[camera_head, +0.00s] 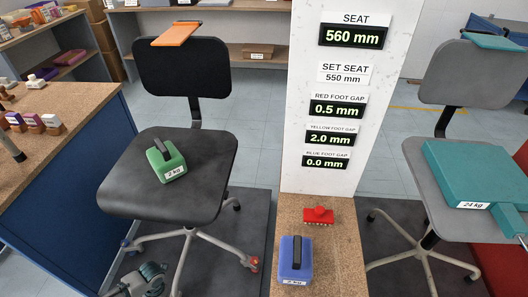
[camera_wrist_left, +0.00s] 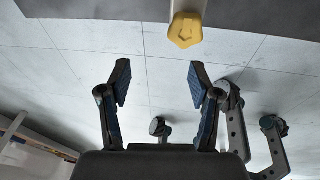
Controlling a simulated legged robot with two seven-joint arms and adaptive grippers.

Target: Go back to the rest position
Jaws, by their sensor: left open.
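My left gripper (camera_wrist_left: 158,82) is open and empty in the left wrist view, its two dark fingers apart. A yellow foot (camera_wrist_left: 186,30) on the end of a pale bar is beyond the fingertips, apart from them. In the head view, a dark grey-green mechanical part (camera_head: 147,279) at the lower left looks like my left gripper, low beside the black chair (camera_head: 120,190). That chair has a green 2 kg weight (camera_head: 168,161) on its seat and an orange plate (camera_head: 176,34) on its backrest. My right gripper is not in view.
A blue-sided bench (camera_head: 70,200) stands at left. A white display post (camera_head: 338,180) rises behind a wooden top holding a blue weight (camera_head: 296,259) and a red block (camera_head: 318,214). A grey chair (camera_head: 410,160) with a teal 24 kg weight (camera_head: 470,172) is at right.

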